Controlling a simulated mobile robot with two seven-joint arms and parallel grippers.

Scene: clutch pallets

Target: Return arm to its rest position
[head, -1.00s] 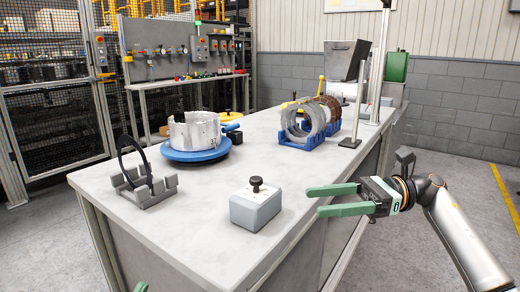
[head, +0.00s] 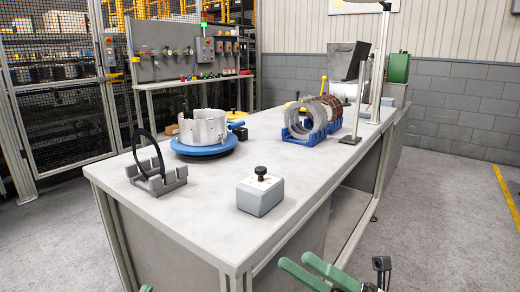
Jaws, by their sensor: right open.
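My right gripper (head: 292,264) shows at the bottom of the head view, to the right of the table's near corner. Its two green fingers are apart and nothing is between them. Most of the right arm is below the frame. Of my left gripper only a small green tip (head: 146,289) shows at the bottom edge, so its jaw state cannot be made out. The grey table (head: 200,218) stands in front of me, and the right gripper is clear of its top.
On the table are a grey box with a black knob (head: 260,193), a grey stand (head: 160,186) with a black ring, a metal housing on a blue turntable (head: 205,148), and a blue rack (head: 310,137) holding several rings. Floor at the right (head: 440,215) is free.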

